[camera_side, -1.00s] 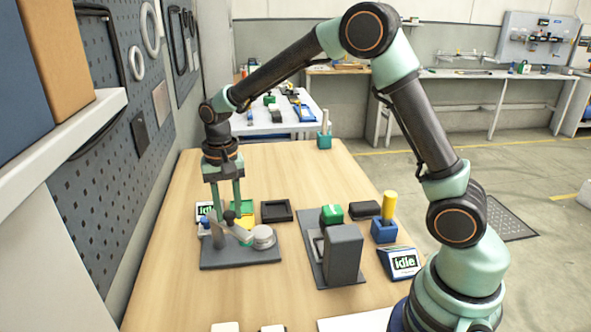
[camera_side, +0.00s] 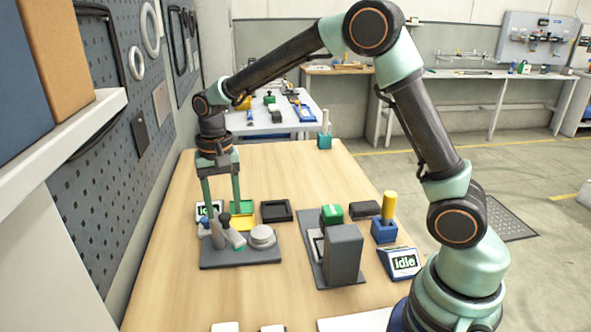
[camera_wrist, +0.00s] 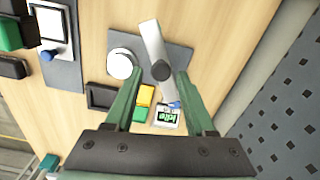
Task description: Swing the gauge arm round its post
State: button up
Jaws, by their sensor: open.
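The gauge arm (camera_side: 234,238) is a pale grey bar above a dark grey base plate (camera_side: 262,253). In the wrist view the gauge arm (camera_wrist: 153,44) runs lengthwise, with a dark round knob (camera_wrist: 160,71) on it. A round silver disc (camera_wrist: 121,64) stands beside it on the plate; the disc also shows in the side view (camera_side: 262,235). My gripper (camera_side: 222,212) is over the plate, fingers pointing down. In the wrist view my gripper (camera_wrist: 157,77) is open, with the knob between its fingertips. I cannot tell whether either finger touches it.
A display (camera_wrist: 166,117) and yellow and green blocks (camera_wrist: 144,100) lie beyond the plate. A black open tray (camera_side: 276,211) is to its right. A second plate carries a tall grey block (camera_side: 343,254). A pegboard wall (camera_side: 120,110) runs along the left.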

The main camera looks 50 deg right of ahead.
jog(key=shift+r, duration=2.15)
jog(key=shift+r, duration=0.1)
jog(key=s+d+r+n+t, duration=0.2)
jog(key=s+d+r+n, duration=0.1)
jog(key=s, duration=0.5)
jog(key=s+d+r+n+t, duration=0.3)
jog(key=s+n, duration=0.1)
jog(key=s, duration=0.4)
jog(key=shift+s+r+t, duration=0.2)
jog(key=shift+r+t, duration=0.1)
